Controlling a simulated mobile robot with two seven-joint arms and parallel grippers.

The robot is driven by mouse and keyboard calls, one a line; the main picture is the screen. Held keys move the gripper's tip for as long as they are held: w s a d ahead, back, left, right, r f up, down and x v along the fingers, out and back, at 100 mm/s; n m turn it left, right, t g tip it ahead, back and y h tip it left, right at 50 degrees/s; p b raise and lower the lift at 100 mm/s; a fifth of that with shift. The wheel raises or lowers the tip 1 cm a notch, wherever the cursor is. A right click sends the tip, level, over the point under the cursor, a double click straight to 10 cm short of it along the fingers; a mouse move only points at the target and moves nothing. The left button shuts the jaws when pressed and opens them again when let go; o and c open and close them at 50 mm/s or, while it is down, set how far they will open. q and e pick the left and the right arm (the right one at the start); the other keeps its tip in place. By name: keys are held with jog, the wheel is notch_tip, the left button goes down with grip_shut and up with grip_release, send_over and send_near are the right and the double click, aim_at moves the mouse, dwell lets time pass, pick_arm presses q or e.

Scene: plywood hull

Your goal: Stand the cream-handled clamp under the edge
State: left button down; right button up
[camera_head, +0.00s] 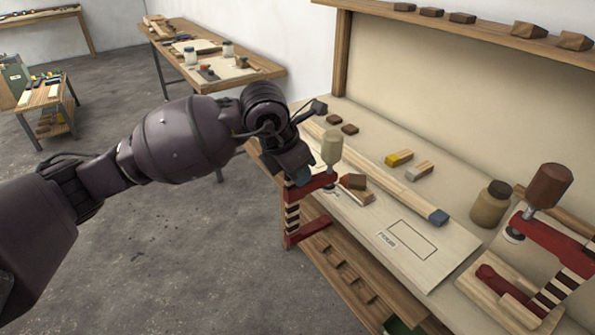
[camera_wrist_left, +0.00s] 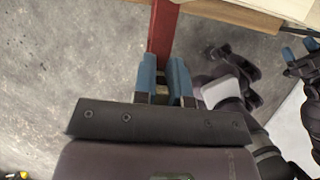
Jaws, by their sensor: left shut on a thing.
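The cream-handled clamp (camera_head: 291,212) is upright at the bench's near left edge. Its cream handle (camera_head: 331,147) points up, its upper red arm reaches over the bench top, and its lower red arm (camera_head: 308,233) is below top level, outside or under the edge; contact is unclear. My left gripper (camera_head: 299,176) is shut on the clamp near its upper red arm. In the left wrist view, the blue fingers (camera_wrist_left: 164,80) sit either side of the red arm (camera_wrist_left: 163,30). My right gripper (camera_wrist_left: 301,50) shows at that view's right edge, fingers apart and empty.
A brown-handled clamp (camera_head: 550,185) stands at the bench's right. A marked rectangle (camera_head: 411,238) is clear.

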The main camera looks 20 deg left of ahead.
aim_at(322, 175)
pick_arm(q)
jog(key=shift+w+d, duration=0.1)
jog(key=shift+w, duration=0.05)
jog(key=shift+w+d, duration=0.4)
jog(key=shift+w, duration=0.15)
jog(key=shift+w+d+b, duration=0.4)
jog(key=shift+w+d, duration=0.25)
jog(key=shift+w, duration=0.1)
pick_arm(e)
jog(key=shift+s+f, duration=0.2)
jog(key=shift+f, duration=0.4)
pick_arm(q)
jog(key=shift+w+d, duration=0.15)
jog(key=shift+w, duration=0.1)
pick_arm(e)
jog(key=shift+f, duration=0.1)
pick_arm(q)
jog(key=shift+r, duration=0.1)
pick_arm(e)
jog(key=shift+s+d, duration=0.1)
jog(key=shift+d, duration=0.1)
pick_arm(q)
jog(key=shift+w+d, duration=0.1)
jog(key=shift+w, duration=0.05)
